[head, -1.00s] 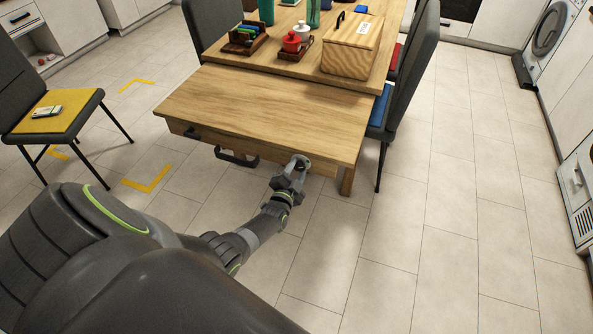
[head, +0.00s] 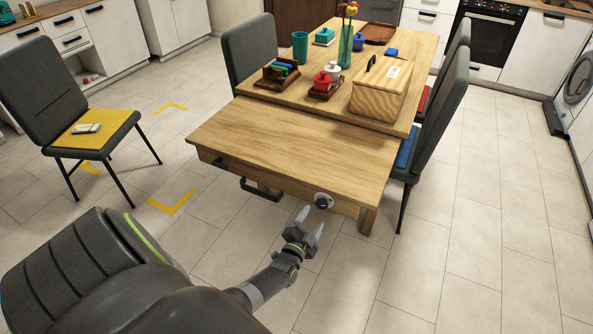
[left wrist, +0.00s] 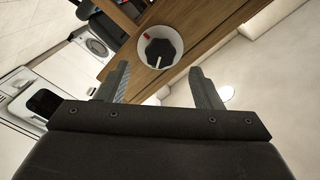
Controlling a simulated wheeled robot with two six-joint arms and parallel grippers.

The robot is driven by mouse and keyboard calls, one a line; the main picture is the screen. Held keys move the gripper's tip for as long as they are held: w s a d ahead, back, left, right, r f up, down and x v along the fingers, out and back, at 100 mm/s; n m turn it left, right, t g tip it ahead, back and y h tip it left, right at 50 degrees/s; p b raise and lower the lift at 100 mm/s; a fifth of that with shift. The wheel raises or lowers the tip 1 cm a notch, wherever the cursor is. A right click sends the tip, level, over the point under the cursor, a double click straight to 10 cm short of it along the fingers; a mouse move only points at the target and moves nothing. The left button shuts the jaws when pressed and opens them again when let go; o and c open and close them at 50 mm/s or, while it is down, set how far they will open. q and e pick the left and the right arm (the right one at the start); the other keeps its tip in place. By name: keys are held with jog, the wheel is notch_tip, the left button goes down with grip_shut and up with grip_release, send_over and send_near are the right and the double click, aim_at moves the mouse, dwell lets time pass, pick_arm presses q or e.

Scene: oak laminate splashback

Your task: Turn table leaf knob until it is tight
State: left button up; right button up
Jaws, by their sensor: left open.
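The table leaf knob (head: 323,200) is a round dark knob on a light disc at the right part of the leaf's front edge. In the left wrist view the knob (left wrist: 159,52) is black with a white pointer line, and a red mark shows on the disc's rim. The table leaf (head: 290,145) is pulled out flat in oak. My left gripper (head: 311,222) is open and empty, just in front of and below the knob, apart from it. In the left wrist view its fingers (left wrist: 161,88) stand apart on either side below the knob. My right gripper is not in view.
A dark handle (head: 261,190) hangs under the leaf's front edge. The floor to the right is clear.

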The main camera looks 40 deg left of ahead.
pick_arm(q)
jog(key=v, duration=1.1)
jog(key=shift+s+p, duration=0.3)
jog(key=shift+s, duration=0.1)
jog(key=shift+d+f, duration=0.15)
jog(key=shift+d, duration=0.05)
